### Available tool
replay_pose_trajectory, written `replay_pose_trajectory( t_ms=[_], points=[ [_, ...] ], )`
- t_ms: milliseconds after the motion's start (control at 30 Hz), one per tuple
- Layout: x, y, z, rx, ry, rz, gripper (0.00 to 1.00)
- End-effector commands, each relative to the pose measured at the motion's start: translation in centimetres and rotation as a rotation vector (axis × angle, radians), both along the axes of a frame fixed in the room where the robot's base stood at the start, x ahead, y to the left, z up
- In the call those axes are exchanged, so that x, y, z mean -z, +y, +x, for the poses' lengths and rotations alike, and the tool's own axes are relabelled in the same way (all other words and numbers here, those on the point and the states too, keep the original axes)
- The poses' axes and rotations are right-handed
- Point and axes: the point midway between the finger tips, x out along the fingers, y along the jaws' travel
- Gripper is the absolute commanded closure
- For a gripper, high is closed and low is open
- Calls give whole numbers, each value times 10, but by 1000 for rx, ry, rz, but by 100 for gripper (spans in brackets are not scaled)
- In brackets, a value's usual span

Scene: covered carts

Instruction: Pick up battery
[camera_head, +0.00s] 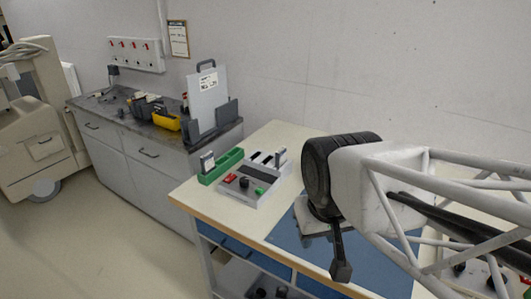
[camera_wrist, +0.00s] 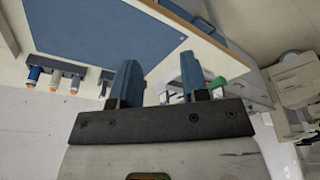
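I cannot pick out the battery for certain. In the head view a small grey and white upright block (camera_head: 207,161) stands at the left end of a green tray (camera_head: 226,166). Beside it is a grey device (camera_head: 262,187) with slots, a black knob, and red and green parts; a similar upright block (camera_head: 280,157) stands at its back right. My gripper (camera_wrist: 159,64) has its two dark fingers wide apart in the wrist view, with nothing held. In the head view my wrist is over the blue mat, right of the device, and mostly hides the gripper.
The blue mat (camera_head: 291,237) covers part of the cream table (camera_head: 196,191), which has shelves below. A grey cabinet (camera_head: 135,158) at the left carries a yellow bin (camera_head: 166,122) and a grey holder.

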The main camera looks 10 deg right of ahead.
Motion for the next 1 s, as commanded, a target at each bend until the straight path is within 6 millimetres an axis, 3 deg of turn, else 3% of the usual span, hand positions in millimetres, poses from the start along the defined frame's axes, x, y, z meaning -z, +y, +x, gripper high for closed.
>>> replay_pose_trajectory(
  t_ms=[367, 567, 767, 1000],
  points=[
    [0, 0, 1, 2, 1, 0, 51],
    [-5, -1, 15, 24, 8, 5, 51],
    [-15, -3, 48, 76, 26, 16, 51],
    [-26, -9, 106, 167, 53, 33, 51]
  ],
)
